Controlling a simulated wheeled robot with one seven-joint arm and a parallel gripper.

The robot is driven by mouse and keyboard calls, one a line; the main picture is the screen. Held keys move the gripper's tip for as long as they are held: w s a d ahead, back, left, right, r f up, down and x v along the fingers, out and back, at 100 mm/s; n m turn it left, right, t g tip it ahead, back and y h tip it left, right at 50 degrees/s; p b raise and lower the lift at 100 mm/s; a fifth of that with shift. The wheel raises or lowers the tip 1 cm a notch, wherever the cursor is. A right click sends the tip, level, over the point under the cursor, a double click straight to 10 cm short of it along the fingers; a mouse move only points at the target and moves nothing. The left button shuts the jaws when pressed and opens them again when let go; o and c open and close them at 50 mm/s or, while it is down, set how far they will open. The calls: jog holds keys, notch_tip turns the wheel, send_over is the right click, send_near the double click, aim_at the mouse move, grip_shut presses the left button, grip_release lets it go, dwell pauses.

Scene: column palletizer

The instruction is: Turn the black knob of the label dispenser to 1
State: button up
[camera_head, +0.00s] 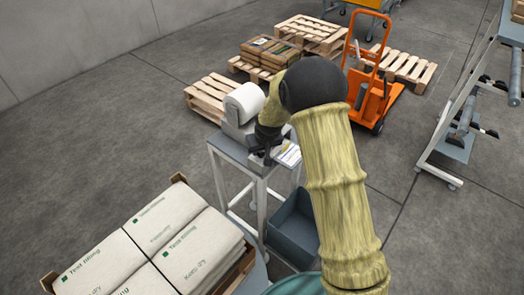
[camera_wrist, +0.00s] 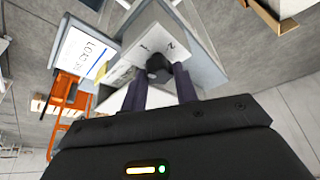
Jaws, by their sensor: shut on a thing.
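The label dispenser (camera_head: 243,103) stands on a small grey table, with a white label roll on top. In the wrist view its pale front panel (camera_wrist: 128,64) carries dark marks, one of which looks like a 2. The black knob (camera_wrist: 158,67) sits on this panel, between the tips of my gripper (camera_wrist: 160,80). My gripper is shut on the knob. Which mark the knob points to cannot be made out. In the head view my gripper (camera_head: 264,150) is at the dispenser's front, and my arm hides the knob.
A printed label sheet (camera_head: 289,155) lies on the table (camera_head: 232,152) beside the dispenser. A dark bin (camera_head: 293,228) stands below. Pallets (camera_head: 208,97) and an orange lifter (camera_head: 372,85) stand behind.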

jog(key=shift+a+m+h, duration=0.1)
jog(key=shift+m+h, duration=0.4)
jog(key=shift+m, duration=0.8)
jog(key=o, duration=1)
jog(key=shift+c, duration=0.2)
jog(key=a+b+v, duration=0.1)
jog(key=b+v, duration=0.1)
jog(key=v, duration=1.5)
jog(key=shift+d+r, duration=0.2)
jog(key=shift+d, duration=0.3)
